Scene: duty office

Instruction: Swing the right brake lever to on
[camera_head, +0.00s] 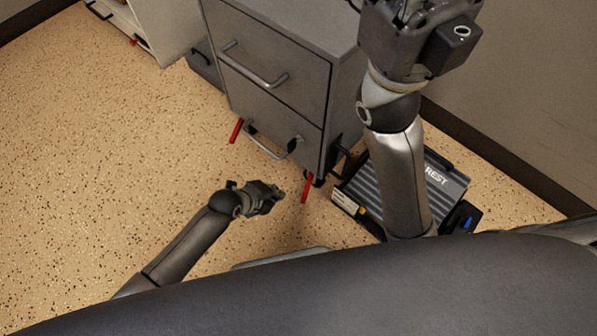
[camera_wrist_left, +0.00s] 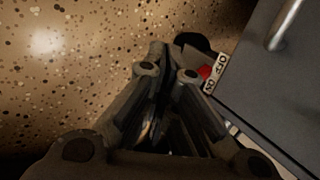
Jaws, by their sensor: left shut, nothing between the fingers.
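A grey drawer cabinet (camera_head: 275,80) on casters has two red brake levers at its lower front. The right brake lever (camera_head: 306,188) hangs down at the cabinet's front right corner. The left brake lever (camera_head: 236,130) is at the front left corner. My left gripper (camera_head: 280,194) is shut and empty, low over the floor just left of the right lever, with a small gap in this view. In the left wrist view, the shut fingers (camera_wrist_left: 167,72) point toward a dark caster (camera_wrist_left: 195,43), a bit of red lever (camera_wrist_left: 205,72) and a white label (camera_wrist_left: 217,72), partly hidden.
My right arm is raised at the right; its gripper fingers are cut off by the top edge. A dark ribbed footrest (camera_head: 440,181) lies right of the cabinet. A drawer handle (camera_head: 253,70) sticks out in front. The speckled floor (camera_head: 110,150) at left is clear.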

